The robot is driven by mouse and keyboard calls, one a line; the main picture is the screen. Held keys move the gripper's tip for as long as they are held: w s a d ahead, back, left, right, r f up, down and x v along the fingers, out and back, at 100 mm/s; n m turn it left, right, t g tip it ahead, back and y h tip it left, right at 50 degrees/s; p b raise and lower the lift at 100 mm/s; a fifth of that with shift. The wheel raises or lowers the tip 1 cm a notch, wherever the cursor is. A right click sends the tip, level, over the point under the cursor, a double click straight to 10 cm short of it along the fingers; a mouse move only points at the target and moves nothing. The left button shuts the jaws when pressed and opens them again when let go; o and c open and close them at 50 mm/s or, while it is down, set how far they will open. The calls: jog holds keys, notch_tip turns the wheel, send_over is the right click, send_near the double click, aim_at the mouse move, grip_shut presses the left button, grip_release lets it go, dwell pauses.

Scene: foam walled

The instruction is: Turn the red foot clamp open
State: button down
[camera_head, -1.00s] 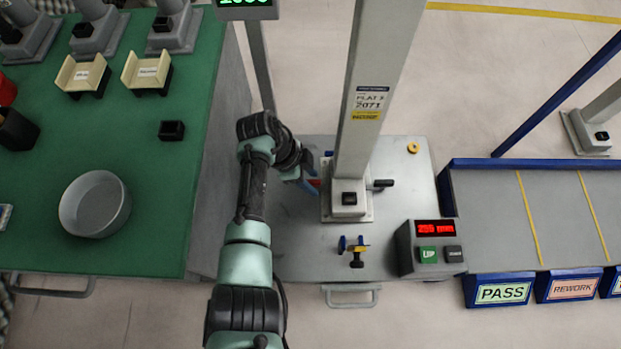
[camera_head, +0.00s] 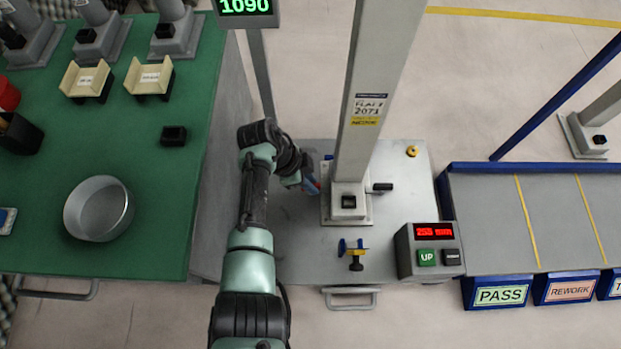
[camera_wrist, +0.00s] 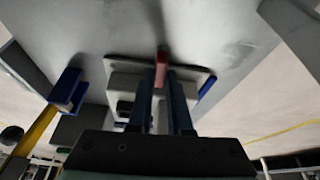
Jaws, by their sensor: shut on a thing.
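The red foot clamp shows as a small red piece (camera_head: 318,187) at the left edge of the grey column's foot plate (camera_head: 328,215). In the wrist view its red end (camera_wrist: 162,56) lies between the tips of my two dark blue fingers. My gripper (camera_head: 312,184) is shut on it. My fingers and wrist hide most of the clamp, so its turn angle is hard to tell. The tall grey column (camera_head: 373,100) stands upright on the foot plate.
A black handle (camera_head: 382,187) sticks out right of the column. A blue and yellow clamp (camera_head: 353,247) stands in front, beside the control box (camera_head: 428,250). The green table (camera_head: 150,215) borders my arm on the left. Trays (camera_head: 500,291) lie at right.

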jog(key=n+p, duration=0.1)
jog(key=n+t+p, duration=0.1)
jog(key=n+p, duration=0.1)
jog(key=shift+s+d+r, duration=0.1)
jog(key=shift+r, duration=0.2)
jog(key=n+t+p, duration=0.1)
jog(key=n+p, duration=0.1)
jog(key=n+y+p, duration=0.1)
jog(key=n+p, duration=0.1)
jog(key=n, duration=0.1)
jog(key=shift+f+n+t+y+p, duration=0.1)
jog(key=shift+n+t+y+p, duration=0.2)
jog(key=shift+t+p, duration=0.1)
jog(key=n+t+y+p, duration=0.1)
jog(key=n+p, duration=0.1)
jog(key=n, duration=0.2)
jog(key=shift+f+n+y+p, duration=0.15)
jog(key=shift+n+y+p, duration=0.7)
jog(key=shift+n, duration=1.45)
jog(key=c, duration=0.8)
grip_release()
jog(key=shift+c, duration=0.2)
